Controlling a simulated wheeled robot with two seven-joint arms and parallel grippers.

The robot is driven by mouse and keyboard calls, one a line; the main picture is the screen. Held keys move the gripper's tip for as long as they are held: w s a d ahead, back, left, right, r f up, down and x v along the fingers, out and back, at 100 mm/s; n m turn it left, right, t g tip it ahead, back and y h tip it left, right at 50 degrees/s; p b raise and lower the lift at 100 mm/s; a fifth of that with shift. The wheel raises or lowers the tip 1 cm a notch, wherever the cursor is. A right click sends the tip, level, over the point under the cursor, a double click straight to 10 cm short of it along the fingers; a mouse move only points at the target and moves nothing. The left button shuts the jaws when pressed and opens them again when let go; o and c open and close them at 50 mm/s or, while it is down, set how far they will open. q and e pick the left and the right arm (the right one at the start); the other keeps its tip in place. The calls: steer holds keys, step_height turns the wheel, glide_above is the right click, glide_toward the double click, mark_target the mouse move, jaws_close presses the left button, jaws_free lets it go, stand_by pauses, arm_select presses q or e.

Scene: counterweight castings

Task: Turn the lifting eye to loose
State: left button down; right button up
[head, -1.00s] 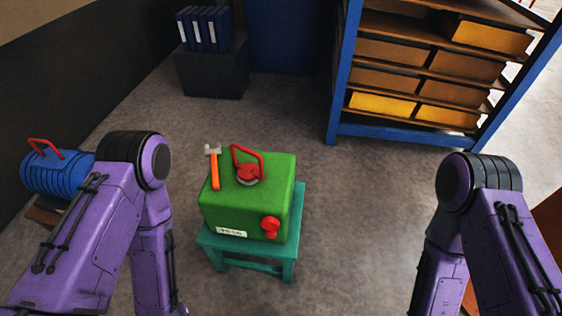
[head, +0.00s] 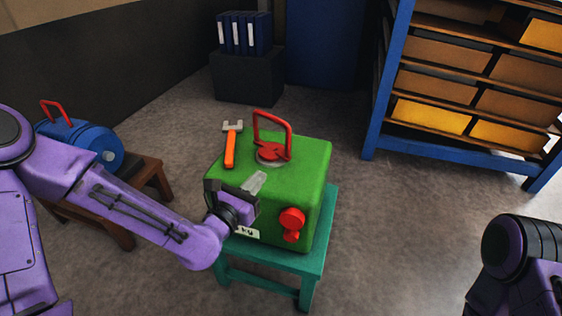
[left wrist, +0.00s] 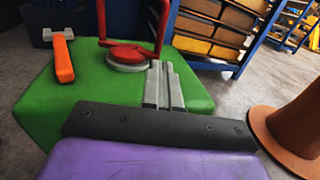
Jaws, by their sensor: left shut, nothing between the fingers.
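A green block-shaped casting (head: 275,200) stands on a teal stool, and its top fills much of the left wrist view (left wrist: 90,95). The red lifting eye (head: 274,140) rises from a round grey base on its top; in the left wrist view its red hub (left wrist: 128,54) shows, with the loop's top cut off. My left gripper (head: 257,182) is over the casting's near left part, in front of the eye and apart from it. Its fingers (left wrist: 164,88) are shut and empty, pointing toward the eye's base. My right gripper is out of view.
An orange-handled hammer (head: 230,146) lies on the casting's top, left of the eye. A red knob (head: 292,222) sticks out of the front. The teal stool (head: 313,262) is below. A blue cylinder (head: 88,143) with a red handle rests on a brown bench at left. Shelves (head: 380,95) stand behind right.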

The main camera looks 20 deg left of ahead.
mark_target(288, 148)
arm_select(q)
steer(key=x, duration=1.2)
steer(key=shift+w+d, duration=0.1)
steer(key=shift+w+d+n+t+y+b, duration=0.15)
steer(key=shift+n+y+b, duration=0.15)
steer(key=shift+y, duration=0.35)
steer(key=shift+w+d+n+t+y+b, duration=0.1)
steer(key=shift+d+n+t+y+b, duration=0.1)
steer(key=shift+n+y, duration=0.35)
steer(key=y, duration=0.1)
steer(key=w+d+n+y+b, duration=0.1)
steer(key=y, duration=0.1)
steer(key=shift+f+n, duration=0.15)
steer(key=shift+n, duration=0.1)
steer(key=n+y+b, duration=0.1)
steer(key=w+n+y+b, duration=0.1)
steer(key=y, duration=0.1)
steer(key=shift+w+d, duration=0.1)
steer(key=shift+d, duration=0.25)
steer(key=shift+w+d+b, duration=0.1)
steer(key=shift+w+b, duration=0.25)
steer(key=shift+w, duration=0.05)
steer(key=shift+d, duration=0.1)
